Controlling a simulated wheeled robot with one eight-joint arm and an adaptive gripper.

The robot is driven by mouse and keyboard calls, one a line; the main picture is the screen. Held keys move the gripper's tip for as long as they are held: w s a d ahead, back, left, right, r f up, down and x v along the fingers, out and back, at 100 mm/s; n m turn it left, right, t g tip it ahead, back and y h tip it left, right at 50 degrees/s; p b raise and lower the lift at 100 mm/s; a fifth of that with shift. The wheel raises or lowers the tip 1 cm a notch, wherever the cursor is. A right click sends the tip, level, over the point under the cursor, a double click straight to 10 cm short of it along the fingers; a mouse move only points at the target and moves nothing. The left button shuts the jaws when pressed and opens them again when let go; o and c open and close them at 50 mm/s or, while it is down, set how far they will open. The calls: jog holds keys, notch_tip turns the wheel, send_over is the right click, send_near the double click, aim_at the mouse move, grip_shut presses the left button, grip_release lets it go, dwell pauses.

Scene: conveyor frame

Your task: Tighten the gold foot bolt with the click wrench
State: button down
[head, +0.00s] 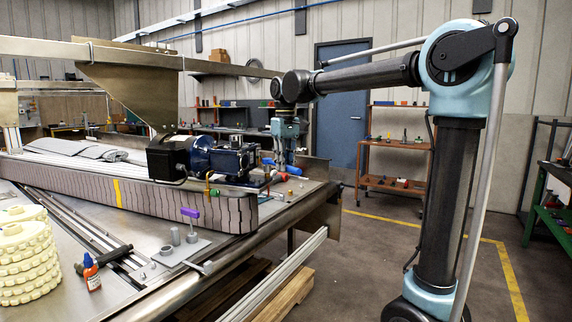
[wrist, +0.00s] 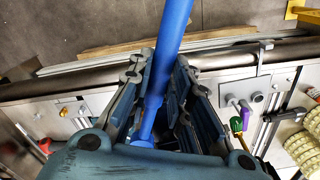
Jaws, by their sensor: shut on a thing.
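My gripper (head: 287,150) is above the far corner of the conveyor frame's metal deck. In the wrist view my gripper (wrist: 160,95) is shut on a blue-handled tool, which I take to be the click wrench (wrist: 171,35). Its blue handle also shows beside the gripper in the head view (head: 268,161). A small gold bolt head (wrist: 63,111) sits on a light plate at the left of the wrist view, apart from the wrench handle. It seems to show on the deck below my gripper in the head view (head: 290,192). The wrench's working end is hidden.
A blue and black motor (head: 222,161) stands close to the left of my gripper. A purple-handled tool (head: 190,213), a glue bottle (head: 91,272) and cream sprocket stack (head: 22,255) are on the deck. Open floor lies right of the frame.

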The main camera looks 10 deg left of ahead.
jog(key=shift+f, duration=1.1)
dwell(0.3)
jog(key=shift+s+a+m, duration=1.75)
jog(key=shift+a+m, duration=2.7)
jog(key=shift+m, duration=0.15)
jog(key=w+d+n, duration=0.1)
jog(key=d+n, duration=0.1)
jog(key=w+d+n, duration=0.1)
jog(key=d+n, duration=0.2)
jog(key=w+d+n, duration=0.1)
jog(key=d+n, duration=0.2)
jog(key=shift+d, duration=0.15)
jog(key=shift+w+d+n, duration=0.3)
jog(key=shift+n, duration=0.3)
